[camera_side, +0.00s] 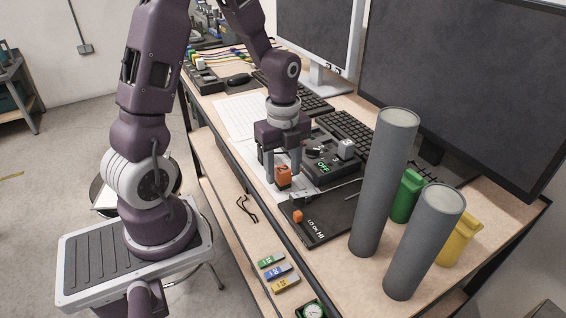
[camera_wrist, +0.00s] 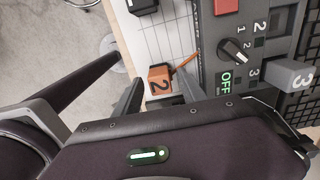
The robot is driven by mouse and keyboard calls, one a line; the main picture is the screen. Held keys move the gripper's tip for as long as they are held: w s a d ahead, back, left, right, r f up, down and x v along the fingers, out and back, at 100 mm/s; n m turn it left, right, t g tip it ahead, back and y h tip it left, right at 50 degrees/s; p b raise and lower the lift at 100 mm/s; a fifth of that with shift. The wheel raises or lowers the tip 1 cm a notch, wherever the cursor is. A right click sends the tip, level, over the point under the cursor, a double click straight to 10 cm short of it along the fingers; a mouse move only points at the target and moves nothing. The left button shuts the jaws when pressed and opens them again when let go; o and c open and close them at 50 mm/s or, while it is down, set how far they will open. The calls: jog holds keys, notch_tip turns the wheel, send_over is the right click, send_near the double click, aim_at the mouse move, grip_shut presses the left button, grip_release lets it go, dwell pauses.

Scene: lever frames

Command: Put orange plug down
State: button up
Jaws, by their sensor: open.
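The orange plug (camera_side: 283,178) is a small block at the edge of the white sheet beside the black control box (camera_side: 329,165). In the wrist view the orange plug (camera_wrist: 159,76) shows a dark "2" on its face and a thin orange piece running towards the box. My gripper (camera_side: 282,175) points down with one finger on each side of the plug. In the wrist view my gripper (camera_wrist: 160,87) has its fingers spread, with the plug between and just beyond the tips. Whether the plug's underside touches the surface is hidden.
The control box carries a knob (camera_wrist: 234,50) and a green "OFF" sign. A black board (camera_side: 318,222) with a small orange piece lies in front. Two tall grey cylinders (camera_side: 385,180) stand to the right, near green and yellow containers. Keyboards and monitors fill the back.

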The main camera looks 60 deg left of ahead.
aim_at(283, 168)
notch_tip(283, 168, up, 11)
jog(key=s+d+r+n+t, duration=0.5)
jog(key=s+d+n, duration=0.5)
jog(key=n, duration=0.8)
jog(key=s+r, duration=0.2)
jog(key=s, duration=0.1)
jog(key=shift+s+d+t, duration=0.2)
jog(key=shift+d+t, duration=0.1)
jog(key=shift+d, duration=0.05)
